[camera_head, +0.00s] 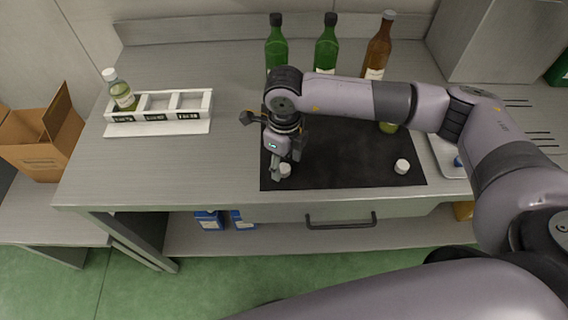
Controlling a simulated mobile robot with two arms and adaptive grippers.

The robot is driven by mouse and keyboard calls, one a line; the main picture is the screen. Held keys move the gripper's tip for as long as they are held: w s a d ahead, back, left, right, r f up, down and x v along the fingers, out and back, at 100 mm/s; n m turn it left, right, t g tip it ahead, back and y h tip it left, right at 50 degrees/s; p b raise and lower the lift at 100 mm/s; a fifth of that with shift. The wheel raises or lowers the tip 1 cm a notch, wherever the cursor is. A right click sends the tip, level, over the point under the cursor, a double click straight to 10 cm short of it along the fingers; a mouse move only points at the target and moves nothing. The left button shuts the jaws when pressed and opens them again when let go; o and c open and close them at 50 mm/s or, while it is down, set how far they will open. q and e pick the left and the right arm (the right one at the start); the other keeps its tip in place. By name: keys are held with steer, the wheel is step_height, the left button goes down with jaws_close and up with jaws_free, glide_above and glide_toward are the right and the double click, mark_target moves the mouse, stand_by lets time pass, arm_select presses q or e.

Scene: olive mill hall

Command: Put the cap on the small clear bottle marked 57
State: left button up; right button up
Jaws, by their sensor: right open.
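A small clear bottle with yellow-green contents and a white cap (122,92) stands tilted in the left compartment of the white rack (170,128); its marking is unreadable. Part of another yellow-green object (388,127), perhaps a bottle, shows below my right forearm, which hides the rest. A white cap (402,166) sits at the right front of the black mat (340,165). A second white cap (285,170) is at the mat's front left. My right gripper (279,171) is open and points down at this second cap; I cannot tell whether they touch. My left gripper is not in view.
Two green bottles (326,45) and a brown bottle (378,48) stand at the back of the steel counter (225,150). A tray (450,158) lies right of the mat. The rack's middle and right compartments look empty. Counter between rack and mat is clear.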

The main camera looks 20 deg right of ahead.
steer(key=shift+f, duration=0.75)
steer(key=c, duration=0.8)
